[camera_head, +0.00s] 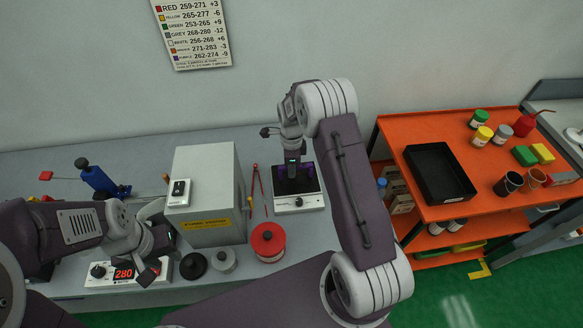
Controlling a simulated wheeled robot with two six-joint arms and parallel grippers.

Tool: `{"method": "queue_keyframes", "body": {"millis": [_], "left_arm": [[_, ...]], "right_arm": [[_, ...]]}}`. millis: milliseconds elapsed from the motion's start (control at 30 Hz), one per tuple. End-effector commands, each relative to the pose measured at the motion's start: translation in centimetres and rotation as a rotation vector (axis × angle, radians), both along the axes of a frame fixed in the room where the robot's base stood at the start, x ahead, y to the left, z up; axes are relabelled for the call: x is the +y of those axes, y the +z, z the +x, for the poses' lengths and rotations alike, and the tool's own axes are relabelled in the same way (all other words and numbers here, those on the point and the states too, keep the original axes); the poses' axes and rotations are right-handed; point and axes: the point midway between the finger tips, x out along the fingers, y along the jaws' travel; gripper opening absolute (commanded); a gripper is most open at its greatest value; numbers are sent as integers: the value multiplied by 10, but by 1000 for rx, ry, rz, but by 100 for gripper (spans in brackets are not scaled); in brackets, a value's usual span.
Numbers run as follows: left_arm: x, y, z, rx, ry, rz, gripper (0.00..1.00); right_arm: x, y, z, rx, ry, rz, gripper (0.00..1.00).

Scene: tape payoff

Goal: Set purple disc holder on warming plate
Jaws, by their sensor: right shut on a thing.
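The warming plate (299,203) is a white box with a dark top and a front knob, standing on the grey bench. My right gripper (292,172) points down over its dark top and is shut on the purple disc holder (308,171), which is dark and mostly hidden. I cannot tell whether the holder touches the plate. My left gripper (156,258) is open and empty, beside the white controller (98,274) with a red display reading 280.
A grey cabinet (207,228) stands left of the plate. Red tongs (254,190), a red disc holder (268,241), a grey one (224,260) and a black one (193,266) are nearby. An orange cart (480,213) with a black tray (440,172) stands at right.

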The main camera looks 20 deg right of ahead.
Motion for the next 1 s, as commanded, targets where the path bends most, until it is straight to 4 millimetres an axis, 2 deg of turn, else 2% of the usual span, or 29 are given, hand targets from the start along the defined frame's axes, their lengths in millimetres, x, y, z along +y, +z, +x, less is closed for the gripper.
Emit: {"method": "queue_keyframes", "body": {"millis": [1000], "left_arm": [[0, -3, 0, 0, 0, 0, 36]], "right_arm": [[0, -8, 0, 0, 0, 0, 0]]}}
